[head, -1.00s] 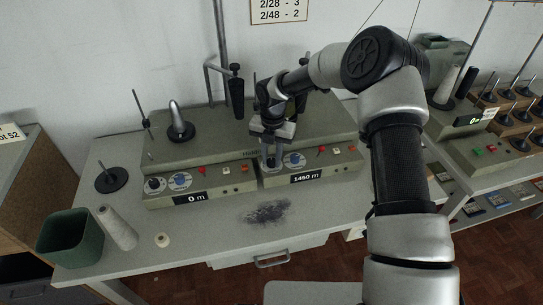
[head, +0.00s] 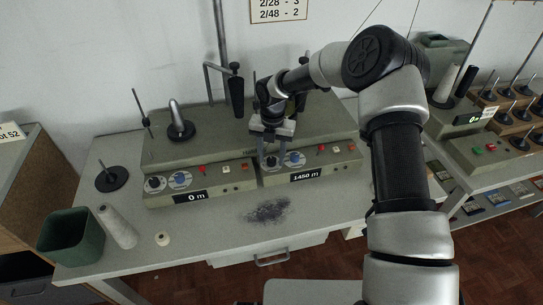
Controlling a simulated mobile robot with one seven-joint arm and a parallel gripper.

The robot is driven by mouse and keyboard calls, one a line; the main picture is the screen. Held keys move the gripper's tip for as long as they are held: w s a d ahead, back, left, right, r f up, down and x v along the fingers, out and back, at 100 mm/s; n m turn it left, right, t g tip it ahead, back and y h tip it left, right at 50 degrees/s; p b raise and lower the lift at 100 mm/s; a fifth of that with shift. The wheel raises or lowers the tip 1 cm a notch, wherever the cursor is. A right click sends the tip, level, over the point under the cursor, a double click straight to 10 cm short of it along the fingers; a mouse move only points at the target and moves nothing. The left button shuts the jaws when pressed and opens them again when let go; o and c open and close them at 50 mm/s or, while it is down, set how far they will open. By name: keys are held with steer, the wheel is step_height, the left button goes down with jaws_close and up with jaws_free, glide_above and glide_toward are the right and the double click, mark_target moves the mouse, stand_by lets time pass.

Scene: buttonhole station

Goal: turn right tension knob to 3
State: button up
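The right control panel (head: 330,170) is on the front of the grey-green winding machine, with a counter reading 1450 m. At its left end is a dark knob on a pale dial (head: 271,162), which I take as the right tension knob. The knob's pointer and scale numbers are too small to read.
A green bin (head: 72,240) and white cone (head: 118,228) stand at the table's left. Dark lint (head: 268,210) lies in front; the table there is otherwise clear.

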step_height(320, 180, up, 17)
steer(key=shift+d+r+p, duration=0.15)
steer(key=shift+r+p, duration=0.05)
steer(key=shift+p, duration=0.15)
stand_by(0.5)
step_height(320, 180, up, 12)
steer(key=m+t+h+p, duration=0.2)
steer(key=m, duration=0.6)
glide_above(273, 160)
steer(key=s+d, duration=0.5)
steer(key=s, duration=0.1)
steer(key=s+d+r+m+t+p, duration=0.1)
steer(key=s+d+r+m+p, duration=0.1)
steer(key=s+d+r+m, duration=0.6)
steer(key=s+d+m+t+y, duration=0.1)
steer(key=s+d+m+t, duration=0.1)
steer(key=s+m, duration=1.5)
steer(key=shift+s+d+r+m+t+y+p, duration=0.2)
steer(key=shift+d+r+m+t+y+p, duration=0.1)
steer(key=shift+d+m+y+p, duration=0.25)
